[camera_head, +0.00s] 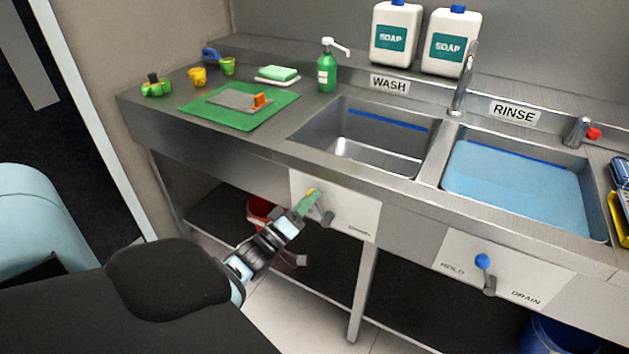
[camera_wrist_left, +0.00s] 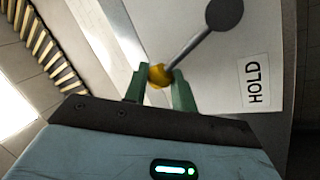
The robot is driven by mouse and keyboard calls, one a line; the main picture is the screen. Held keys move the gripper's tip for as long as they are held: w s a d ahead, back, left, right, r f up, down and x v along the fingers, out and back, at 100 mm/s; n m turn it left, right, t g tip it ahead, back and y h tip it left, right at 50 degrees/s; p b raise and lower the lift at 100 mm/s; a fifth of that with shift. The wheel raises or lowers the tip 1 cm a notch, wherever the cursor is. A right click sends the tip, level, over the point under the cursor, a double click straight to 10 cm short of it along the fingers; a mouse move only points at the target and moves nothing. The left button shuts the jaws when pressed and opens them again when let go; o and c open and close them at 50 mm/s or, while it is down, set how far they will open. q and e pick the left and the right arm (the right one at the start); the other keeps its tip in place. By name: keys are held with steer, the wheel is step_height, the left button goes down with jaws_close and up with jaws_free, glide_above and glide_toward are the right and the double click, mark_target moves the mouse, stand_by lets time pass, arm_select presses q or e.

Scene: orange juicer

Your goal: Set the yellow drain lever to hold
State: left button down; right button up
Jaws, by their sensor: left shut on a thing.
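The yellow drain lever (camera_head: 311,192) is on the white panel (camera_head: 352,215) under the wash basin. In the left wrist view its yellow knob (camera_wrist_left: 159,75) sits between the green fingers of my left gripper (camera_wrist_left: 160,88), which is shut on it. A grey arm runs from the knob to a round pivot (camera_wrist_left: 224,13). A HOLD label (camera_wrist_left: 257,82) shows to the right of the pivot in that view. In the head view my left gripper (camera_head: 308,203) covers the panel's left side and any label there. My right gripper is not in view.
The blue lever (camera_head: 483,262) is on the rinse panel, between HOLD and DRAIN labels. The wash basin (camera_head: 365,135) looks empty; the rinse basin (camera_head: 515,185) holds blue water. A red bucket (camera_head: 262,213) stands below the counter, behind my left gripper.

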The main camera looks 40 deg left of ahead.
arm_select(q)
steer(key=shift+a+f+n, duration=0.2)
steer(key=shift+a+n, duration=0.05)
steer(key=shift+n, duration=0.35)
steer(key=shift+s+y, duration=0.1)
steer(key=shift+y, duration=0.3)
steer(key=c, duration=1.1)
jaws_free()
steer(key=shift+a, duration=0.1)
steer(key=b+v, duration=0.1)
steer(key=v, duration=0.7)
